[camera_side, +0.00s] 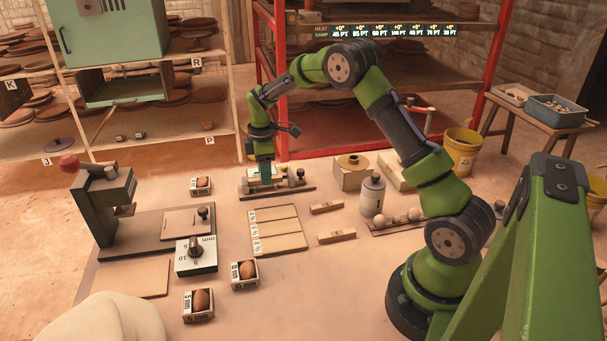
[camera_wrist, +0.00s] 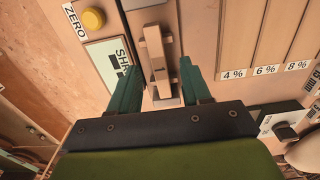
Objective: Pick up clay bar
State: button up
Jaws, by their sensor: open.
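A tan clay bar (camera_wrist: 155,50) with a short crosspiece lies lengthwise on a gauge with a display panel (camera_wrist: 110,62) and a yellow ZERO button (camera_wrist: 93,18). In the wrist view my gripper (camera_wrist: 160,82) is open, with one green finger on each side of the bar and gaps between. In the side view my gripper (camera_side: 266,180) points down at the gauge (camera_side: 290,187); the fingers largely hide the bar there. Two similar tan bars, one farther back (camera_side: 326,207) and one nearer (camera_side: 337,236), lie apart on the table.
A sorting tray (camera_side: 276,249) with lanes marked 4 %, 6 % and 8 % lies in front of the gauge. A dark press (camera_side: 103,205) stands left, near a dial box (camera_side: 196,258). A grey-white bottle (camera_side: 372,196) stands right. Small boxes holding brown lumps, one farther back (camera_side: 201,185), are nearby.

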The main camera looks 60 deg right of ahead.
jog(key=shift+f, duration=0.55)
grip_shut()
